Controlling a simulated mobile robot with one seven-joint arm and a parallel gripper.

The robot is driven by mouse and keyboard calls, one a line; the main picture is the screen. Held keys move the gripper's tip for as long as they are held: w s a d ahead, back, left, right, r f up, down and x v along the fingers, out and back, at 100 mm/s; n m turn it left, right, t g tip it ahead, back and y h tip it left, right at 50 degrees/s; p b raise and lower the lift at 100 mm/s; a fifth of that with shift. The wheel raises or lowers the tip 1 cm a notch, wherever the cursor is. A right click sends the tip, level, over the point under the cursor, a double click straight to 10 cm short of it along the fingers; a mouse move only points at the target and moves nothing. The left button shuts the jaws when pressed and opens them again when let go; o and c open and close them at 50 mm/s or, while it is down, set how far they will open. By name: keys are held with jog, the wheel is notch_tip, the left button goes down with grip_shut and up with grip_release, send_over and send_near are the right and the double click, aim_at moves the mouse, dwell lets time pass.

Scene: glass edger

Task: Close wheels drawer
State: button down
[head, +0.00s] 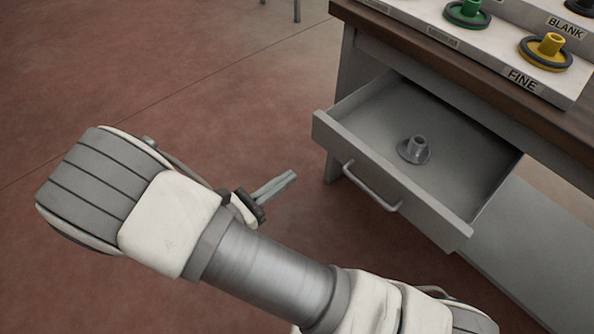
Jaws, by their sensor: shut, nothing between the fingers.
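The wheels drawer (380,181) is a grey metal drawer pulled out from under the bench. Its front panel carries a bar handle (368,186). A grey wheel with a hub (415,150) lies inside on the drawer floor. My gripper (291,176) is shut and empty. In the picture it is left of the drawer front and handle, apart from them, with its fingers pointing up and right toward the drawer. The drawer's back end is hidden under the bench top.
The bench (460,72) has a brown top with a pale rack bearing a green wheel (467,13), a yellow wheel (546,52) labelled FINE, and a dark one labelled BLANK. A grey lower shelf (540,250) extends below the drawer. The reddish floor (230,90) at left is clear.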

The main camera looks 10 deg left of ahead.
aim_at(335, 144)
jog(key=b+x, duration=0.3)
jog(key=x, duration=0.9)
jog(key=shift+d, duration=0.2)
jog(key=shift+w, duration=0.1)
jog(key=shift+w+d+r, duration=0.1)
jog(key=shift+w+d, duration=0.25)
jog(key=shift+w, duration=0.05)
jog(key=p+x, duration=0.3)
jog(key=x, duration=2.2)
jog(key=shift+d, duration=0.1)
jog(key=shift+w+d+r, duration=0.1)
jog(key=shift+w+d, duration=0.2)
jog(key=shift+w, duration=0.2)
jog(key=shift+r, duration=0.1)
